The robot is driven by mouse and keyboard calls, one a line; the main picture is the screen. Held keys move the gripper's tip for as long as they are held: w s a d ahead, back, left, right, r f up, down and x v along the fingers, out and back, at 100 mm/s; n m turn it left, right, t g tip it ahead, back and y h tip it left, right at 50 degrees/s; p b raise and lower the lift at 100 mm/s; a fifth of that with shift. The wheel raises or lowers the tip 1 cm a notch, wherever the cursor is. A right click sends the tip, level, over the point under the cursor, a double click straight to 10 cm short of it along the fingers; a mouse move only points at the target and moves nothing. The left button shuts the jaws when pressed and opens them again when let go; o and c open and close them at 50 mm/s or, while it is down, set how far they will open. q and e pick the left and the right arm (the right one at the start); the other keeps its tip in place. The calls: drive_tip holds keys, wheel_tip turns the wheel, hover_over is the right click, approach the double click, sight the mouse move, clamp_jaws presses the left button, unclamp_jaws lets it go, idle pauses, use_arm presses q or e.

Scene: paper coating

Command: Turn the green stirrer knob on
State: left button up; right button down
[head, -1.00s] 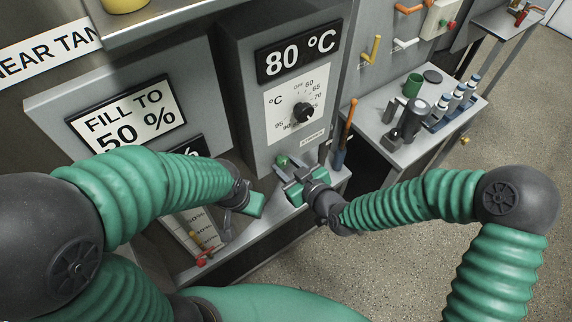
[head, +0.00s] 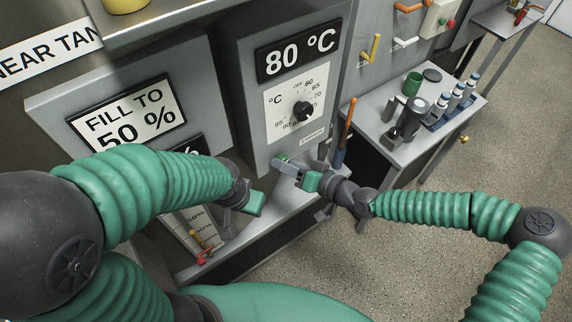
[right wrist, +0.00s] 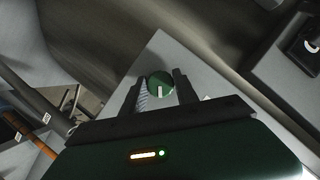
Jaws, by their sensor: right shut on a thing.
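The green stirrer knob (right wrist: 159,84) has a white pointer line and sits between the two dark fingers of my right gripper (right wrist: 157,90) in the right wrist view. In the head view the knob (head: 283,157) is mostly hidden by the fingers of my right gripper (head: 287,164), just below the heater box. My right gripper is shut on the knob. The stirrer label (head: 312,136) is on the box above it. My left gripper (head: 240,206) is well to the left of the knob; its jaw opening is not clear.
A black temperature knob (head: 303,111) is on the dial plate under the 80 °C sign (head: 297,53). A blue and orange tool (head: 344,137) stands right of the green knob. A side table (head: 391,142) with several containers is further right. Open floor lies at the lower right.

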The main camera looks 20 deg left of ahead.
drive_tip(key=shift+w+d+f+m+y+b, duration=0.1)
drive_tip(key=shift+w+m+y+b, duration=0.05)
drive_tip(key=shift+m+y+b, duration=0.3)
drive_tip(key=shift+m, duration=0.25)
drive_tip(key=c, duration=1.3)
unclamp_jaws()
drive_tip(key=o, duration=0.4)
drive_tip(key=shift+c, duration=0.2)
drive_tip(key=shift+d, duration=0.1)
drive_tip(key=shift+g, duration=0.3)
